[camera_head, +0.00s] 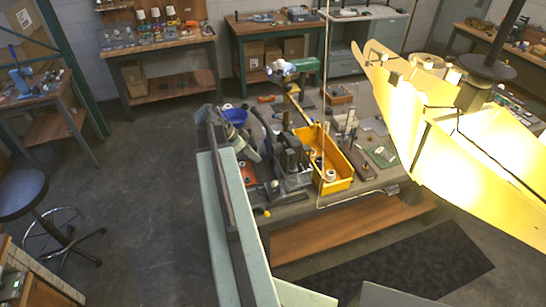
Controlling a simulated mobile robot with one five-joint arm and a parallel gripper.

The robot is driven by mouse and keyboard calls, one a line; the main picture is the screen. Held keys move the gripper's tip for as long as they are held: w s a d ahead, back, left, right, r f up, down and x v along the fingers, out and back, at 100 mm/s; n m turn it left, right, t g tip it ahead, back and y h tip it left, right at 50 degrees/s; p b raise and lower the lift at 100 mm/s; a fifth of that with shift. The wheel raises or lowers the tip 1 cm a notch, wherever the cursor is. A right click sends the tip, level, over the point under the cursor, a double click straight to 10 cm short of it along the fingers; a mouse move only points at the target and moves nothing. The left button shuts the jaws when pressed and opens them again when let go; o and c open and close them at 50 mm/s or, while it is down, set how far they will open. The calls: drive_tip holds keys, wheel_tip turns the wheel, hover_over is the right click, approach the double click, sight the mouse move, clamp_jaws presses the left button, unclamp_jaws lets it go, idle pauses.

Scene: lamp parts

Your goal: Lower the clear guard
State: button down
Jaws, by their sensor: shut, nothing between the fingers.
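A dark grey machine (291,160) with an upright arm stands on the workbench (374,190), left of a yellow bin. The clear guard cannot be made out, being see-through or too small. A pale green beam (240,245), which looks like my arm, reaches from the bottom up to the bench's left side. The grey end at its far tip seems to be my gripper (213,122). It looks shut and empty, left of the machine with a gap between. The fingers are small and partly lost against grey parts.
A yellow bin (337,176) with white parts sits right of the machine. A blue bowl (236,116) is near the bench's back left. A large bright yellow lamp-like structure (445,130) blocks the right side. A stool (22,193) stands at left; the floor between is clear.

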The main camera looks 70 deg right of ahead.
drive_tip(key=shift+m, duration=0.3)
drive_tip(key=b+x, duration=0.6)
drive_tip(key=x, duration=0.1)
drive_tip(key=b+x, duration=0.3)
drive_tip(key=shift+s+d, duration=0.3)
drive_tip(key=shift+s, duration=0.25)
drive_tip(key=f+b, duration=0.3)
drive_tip(key=shift+a, duration=0.25)
drive_tip(key=shift+a+f, duration=0.1)
drive_tip(key=shift+f, duration=0.1)
drive_tip(key=shift+r, duration=0.1)
